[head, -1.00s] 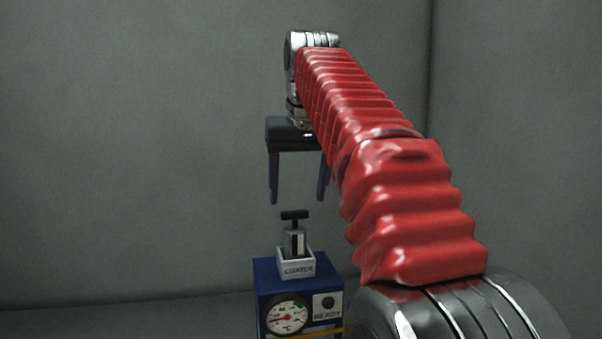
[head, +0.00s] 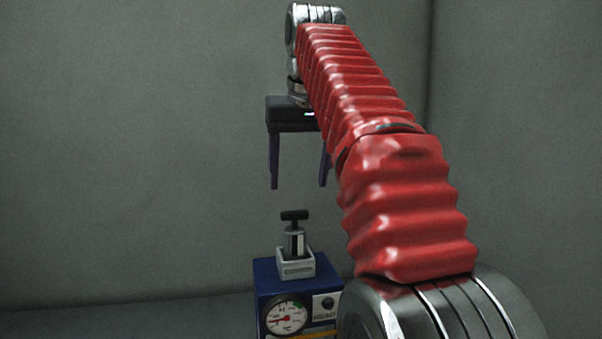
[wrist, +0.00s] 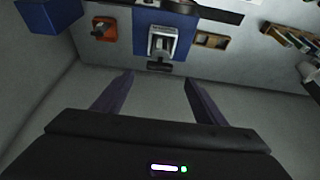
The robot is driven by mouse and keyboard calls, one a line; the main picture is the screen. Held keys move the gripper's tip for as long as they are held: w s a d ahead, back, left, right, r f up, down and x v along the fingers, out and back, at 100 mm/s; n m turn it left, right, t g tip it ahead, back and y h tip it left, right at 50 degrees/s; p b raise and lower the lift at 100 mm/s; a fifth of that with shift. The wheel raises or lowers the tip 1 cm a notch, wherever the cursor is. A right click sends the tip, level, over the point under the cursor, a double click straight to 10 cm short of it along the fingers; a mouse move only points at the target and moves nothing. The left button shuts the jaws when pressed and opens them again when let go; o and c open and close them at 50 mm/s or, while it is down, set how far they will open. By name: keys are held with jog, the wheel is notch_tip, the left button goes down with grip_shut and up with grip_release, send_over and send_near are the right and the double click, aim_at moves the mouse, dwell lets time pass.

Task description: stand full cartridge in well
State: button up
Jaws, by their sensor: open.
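The cartridge (head: 294,243), grey with a dark T-shaped handle on top, stands upright in the pale well (head: 296,268) on the blue machine (head: 271,282). It also shows in the wrist view (wrist: 160,46), with the handle toward my gripper. My gripper (head: 299,186) is above the cartridge, pointing down, fingers wide apart. Nothing is between the fingers, which show in the wrist view too (wrist: 158,80). There is a clear gap between the fingertips and the handle. Whether the cartridge is full cannot be seen.
The machine's front has a round dial (head: 286,317). In the wrist view, an orange holder (wrist: 104,28) is left of the machine and a wooden tray (wrist: 212,40) is right of it. A blue box (wrist: 48,14) lies farther left, and several items sit in a rack (wrist: 290,37).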

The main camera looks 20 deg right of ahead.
dwell(0.4)
jog(key=s+a+f, duration=0.3)
jog(key=s+f, duration=0.4)
jog(key=f, duration=0.4)
jog(key=s+a+f+n, duration=0.1)
jog(key=s+a+f, duration=0.3)
jog(key=s+f, duration=0.4)
jog(key=s+a+f+n+t, duration=0.1)
jog(key=s+a+f, duration=0.2)
jog(key=s+f, duration=0.4)
notch_tip(320, 180, down, 9)
jog(key=shift+s+a+f+y, duration=0.15)
jog(key=shift+s+y, duration=0.1)
jog(key=shift+y, duration=0.15)
jog(key=shift+c, duration=0.6)
